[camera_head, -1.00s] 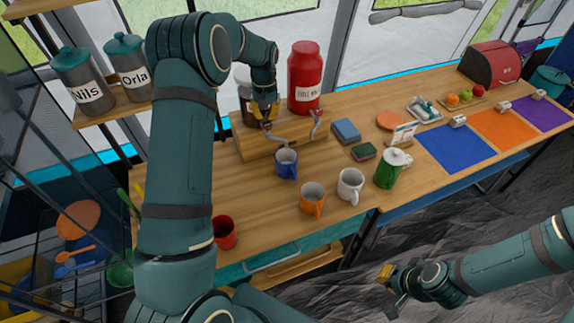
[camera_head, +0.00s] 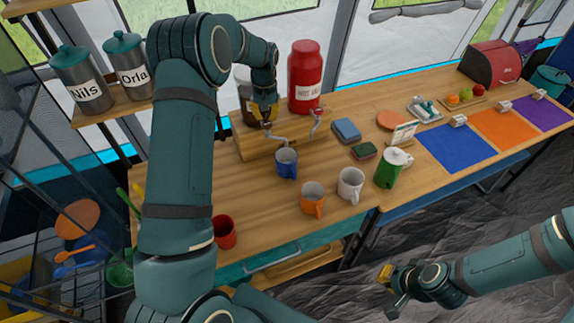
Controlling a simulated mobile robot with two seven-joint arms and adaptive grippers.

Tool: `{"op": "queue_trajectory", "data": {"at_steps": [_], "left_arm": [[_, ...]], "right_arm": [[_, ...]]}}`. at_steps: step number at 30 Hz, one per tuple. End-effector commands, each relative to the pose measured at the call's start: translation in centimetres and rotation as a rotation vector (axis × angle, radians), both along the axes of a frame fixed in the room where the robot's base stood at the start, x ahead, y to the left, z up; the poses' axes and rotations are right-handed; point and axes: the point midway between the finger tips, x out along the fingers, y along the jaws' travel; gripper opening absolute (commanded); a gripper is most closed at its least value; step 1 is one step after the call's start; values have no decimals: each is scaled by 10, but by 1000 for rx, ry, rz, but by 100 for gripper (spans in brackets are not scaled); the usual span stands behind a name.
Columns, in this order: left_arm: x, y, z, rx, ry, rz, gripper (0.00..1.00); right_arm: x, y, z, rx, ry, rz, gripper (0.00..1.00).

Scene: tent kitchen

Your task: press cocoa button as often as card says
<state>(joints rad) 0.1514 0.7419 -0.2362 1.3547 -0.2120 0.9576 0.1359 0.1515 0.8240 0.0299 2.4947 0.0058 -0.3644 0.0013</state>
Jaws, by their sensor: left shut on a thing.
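My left gripper (camera_head: 265,115) is at the front of a dark jar-like dispenser (camera_head: 246,92) on a wooden stand (camera_head: 262,146). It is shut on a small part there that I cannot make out. The gripper and arm partly hide this dispenser, its button and any label. A grey spout (camera_head: 274,139) reaches out below the gripper, over a blue mug (camera_head: 286,163) on the counter. A white card (camera_head: 403,133) stands farther right, its print too small to read. My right gripper (camera_head: 391,290) is low at the right, over the floor, open and empty.
A red dispenser (camera_head: 305,75) with its own spout stands close right of my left gripper. Bare counter (camera_head: 255,200) lies left of the mugs.

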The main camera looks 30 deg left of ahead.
Motion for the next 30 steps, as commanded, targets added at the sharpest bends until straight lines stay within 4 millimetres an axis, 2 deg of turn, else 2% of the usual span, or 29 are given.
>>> {"op": "queue_trajectory", "data": {"at_steps": [30], "left_arm": [[0,0,-34,0,1,0,0]], "right_arm": [[0,0,-20,0,0,0,0]]}}
